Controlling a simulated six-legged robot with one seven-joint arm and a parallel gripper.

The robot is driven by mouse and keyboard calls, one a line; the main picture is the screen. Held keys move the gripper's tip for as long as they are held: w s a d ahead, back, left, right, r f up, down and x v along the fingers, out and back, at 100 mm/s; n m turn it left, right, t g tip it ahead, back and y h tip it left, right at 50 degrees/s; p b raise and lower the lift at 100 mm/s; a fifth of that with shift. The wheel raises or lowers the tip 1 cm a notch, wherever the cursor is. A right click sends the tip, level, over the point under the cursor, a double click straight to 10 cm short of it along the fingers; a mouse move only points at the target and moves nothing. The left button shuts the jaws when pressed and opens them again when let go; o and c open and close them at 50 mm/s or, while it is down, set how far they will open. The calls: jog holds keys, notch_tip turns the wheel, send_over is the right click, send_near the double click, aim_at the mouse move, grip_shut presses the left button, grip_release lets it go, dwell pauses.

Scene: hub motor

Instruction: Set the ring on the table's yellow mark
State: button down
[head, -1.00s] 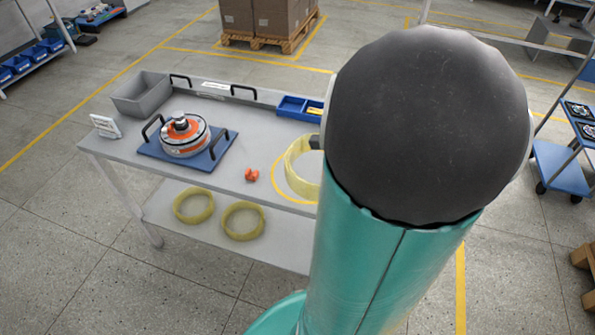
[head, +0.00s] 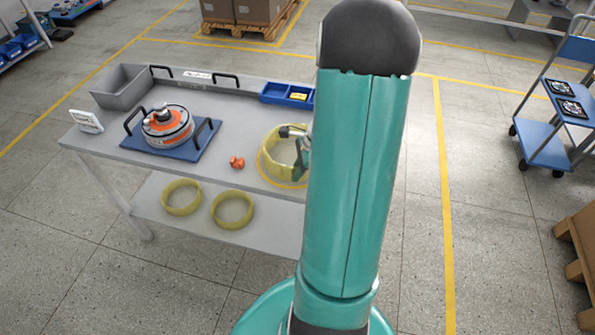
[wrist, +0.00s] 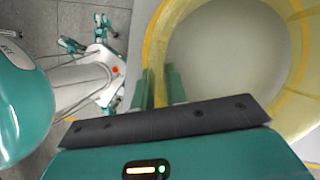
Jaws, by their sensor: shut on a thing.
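The ring (head: 268,148) is a translucent yellow hoop at the table's front right, partly hidden by my arm in the head view. It lies flat, over or on the yellow mark (head: 268,178), a painted circle whose left and front arc shows just outside it. In the wrist view the ring (wrist: 208,12) fills the right side. My gripper (wrist: 160,88) is shut on the ring's wall, one finger on each side. In the head view a part of my gripper (head: 301,150) shows at the ring's right. I cannot tell whether the ring touches the table.
The table (head: 225,170) also bears a motor (head: 168,128) on a blue plate, a small orange part (head: 237,162), a grey bin (head: 122,88) and a blue tray (head: 287,94). Two more yellow rings (head: 182,198) (head: 232,209) lie on the lower shelf. A blue cart (head: 545,143) stands right.

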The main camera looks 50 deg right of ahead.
jog(key=shift+f, duration=0.25)
jog(key=shift+f, duration=0.15)
jog(key=c, duration=1.4)
grip_release()
jog(key=v, duration=1.2)
jog(key=w+a+r+n+h, duration=0.1)
jog(key=w+a+r+n, duration=0.1)
jog(key=a+r+n, duration=0.55)
jog(key=w+a+r+n+h, duration=0.1)
jog(key=w+a+r+n, duration=0.3)
jog(key=a, duration=0.7)
jog(key=s+a+r+n+t, duration=0.1)
jog(key=s+a+r+n, duration=0.1)
jog(key=s+a+n, duration=0.2)
jog(key=s+a+r+n+t+h, duration=0.1)
jog(key=s+a+n, duration=0.3)
jog(key=a+n, duration=0.6)
jog(key=shift+s+r+t+h, duration=0.25)
jog(key=shift+r+t+h, duration=0.05)
jog(key=shift+r, duration=0.35)
